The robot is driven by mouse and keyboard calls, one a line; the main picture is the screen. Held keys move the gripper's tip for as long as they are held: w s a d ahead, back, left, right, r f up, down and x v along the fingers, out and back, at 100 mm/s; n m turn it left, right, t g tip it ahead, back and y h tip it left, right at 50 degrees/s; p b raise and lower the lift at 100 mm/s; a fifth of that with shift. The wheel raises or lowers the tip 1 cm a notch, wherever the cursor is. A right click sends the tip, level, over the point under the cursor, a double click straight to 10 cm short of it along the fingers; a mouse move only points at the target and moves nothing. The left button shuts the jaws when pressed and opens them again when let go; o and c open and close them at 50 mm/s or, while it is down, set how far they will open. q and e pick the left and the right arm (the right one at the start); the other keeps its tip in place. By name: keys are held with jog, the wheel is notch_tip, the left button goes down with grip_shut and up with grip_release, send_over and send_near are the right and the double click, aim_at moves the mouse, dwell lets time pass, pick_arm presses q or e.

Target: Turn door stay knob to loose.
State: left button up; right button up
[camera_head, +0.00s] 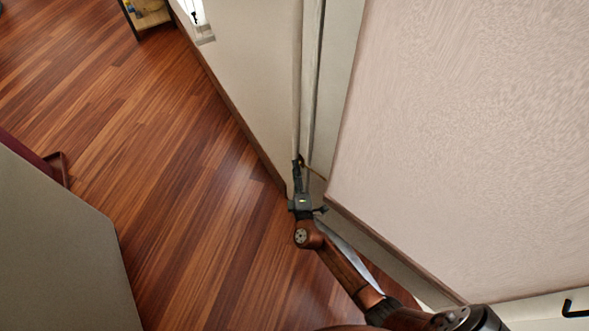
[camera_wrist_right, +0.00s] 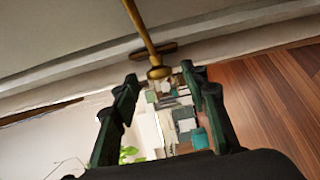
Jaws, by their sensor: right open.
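The door stay shows in the right wrist view as a brass rod (camera_wrist_right: 141,26) with a rounded brass knob (camera_wrist_right: 159,72) at its lower end. In the head view only a thin brass piece of the stay (camera_head: 314,172) shows beside the gripper. My right gripper (camera_head: 298,164) points away along the wall edge. In the right wrist view its fingers (camera_wrist_right: 160,77) are open, with the knob lined up between their tips. I cannot tell whether they touch it. The knob's setting is not readable. My left gripper is out of view.
A large pale panel (camera_head: 470,130) fills the right side, close to my right arm. A cream wall (camera_head: 255,70) stands behind the gripper. A grey block (camera_head: 60,250) is at lower left. The wooden floor (camera_head: 170,150) between is clear. A black handle (camera_head: 572,309) is at far right.

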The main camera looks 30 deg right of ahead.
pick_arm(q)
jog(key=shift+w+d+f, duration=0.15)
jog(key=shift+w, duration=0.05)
pick_arm(e)
jog(key=shift+w+d, duration=0.15)
jog(key=shift+w, duration=0.2)
jog(key=shift+c, duration=0.5)
grip_shut()
